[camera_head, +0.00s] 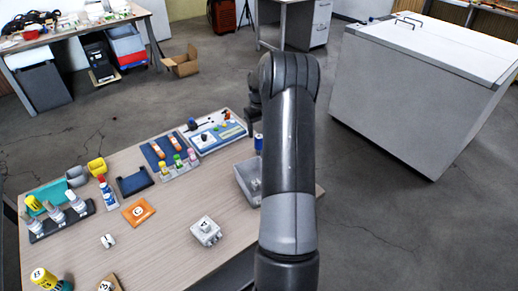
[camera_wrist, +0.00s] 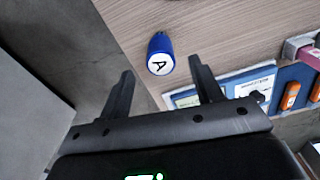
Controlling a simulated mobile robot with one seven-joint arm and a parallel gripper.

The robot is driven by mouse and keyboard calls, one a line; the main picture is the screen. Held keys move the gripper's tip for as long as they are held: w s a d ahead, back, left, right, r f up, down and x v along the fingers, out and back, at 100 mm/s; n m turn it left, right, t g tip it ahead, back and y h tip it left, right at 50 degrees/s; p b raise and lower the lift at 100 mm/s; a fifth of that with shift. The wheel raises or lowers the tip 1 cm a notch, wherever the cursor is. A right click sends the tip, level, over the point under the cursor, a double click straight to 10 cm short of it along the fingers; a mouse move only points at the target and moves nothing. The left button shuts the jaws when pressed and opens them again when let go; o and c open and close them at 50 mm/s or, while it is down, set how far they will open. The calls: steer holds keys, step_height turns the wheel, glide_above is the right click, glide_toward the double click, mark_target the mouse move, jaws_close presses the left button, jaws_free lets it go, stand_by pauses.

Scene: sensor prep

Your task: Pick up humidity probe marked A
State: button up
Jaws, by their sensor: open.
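The humidity probe marked A (camera_wrist: 160,57) is blue with a round white end bearing a black A. In the wrist view it stands on the wooden table near the table's edge. My gripper (camera_wrist: 161,65) is open and empty, with one dark finger in the picture to the left of the probe and one to the right. The fingertips look apart from the probe; the height gap is hard to judge. In the head view my arm hides most of the gripper, and a small blue piece (camera_head: 258,142) shows beside it, perhaps this probe.
A white-and-blue instrument tray (camera_head: 218,131) lies left of my gripper. A grey bin (camera_head: 243,182) is partly behind my arm. A blue mat with orange tubes (camera_head: 165,149), a white connector box (camera_head: 206,231) and a bottle rack (camera_head: 62,221) occupy the table. A large white cabinet (camera_head: 400,105) stands right.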

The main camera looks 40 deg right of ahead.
mark_target(259, 145)
step_height(259, 145, down, 9)
steer(key=shift+w+f, duration=0.1)
steer(key=shift+f, duration=0.05)
steer(key=c, duration=1.1)
